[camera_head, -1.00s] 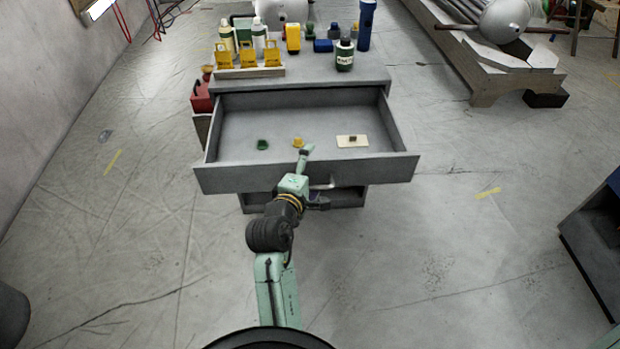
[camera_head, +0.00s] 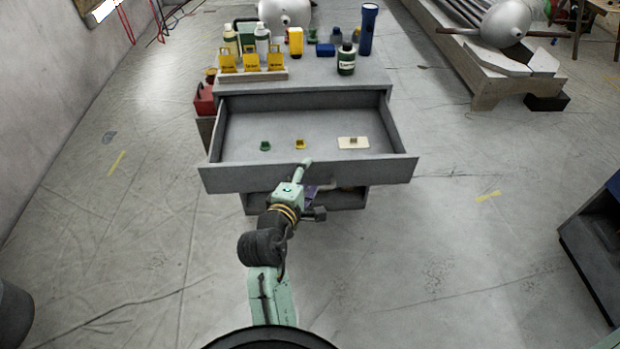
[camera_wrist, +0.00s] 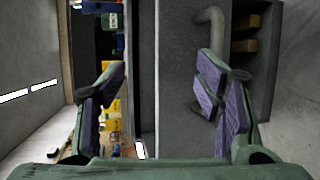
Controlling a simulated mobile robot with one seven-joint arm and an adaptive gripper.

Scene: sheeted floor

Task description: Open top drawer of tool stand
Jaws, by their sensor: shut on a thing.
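The grey tool stand (camera_head: 310,88) has its top drawer (camera_head: 285,125) pulled far out, its inside in plain view. The drawer front (camera_head: 235,180) faces my arm; it also shows in the wrist view (camera_wrist: 178,110). The curved drawer handle (camera_wrist: 209,18) is on that front, and its lower part is partly hidden by the right finger. My gripper (camera_wrist: 168,90) is at the drawer front, shut on the handle, though the fingers look spread in the wrist view. In the head view my gripper (camera_head: 310,192) is mostly hidden under my wrist.
The drawer holds a small green piece (camera_head: 265,146), a yellow piece (camera_head: 300,144) and a pale plate (camera_head: 353,143). Bottles, yellow items and a blue torch (camera_head: 368,28) stand on top. A red box (camera_head: 204,98) is at the left.

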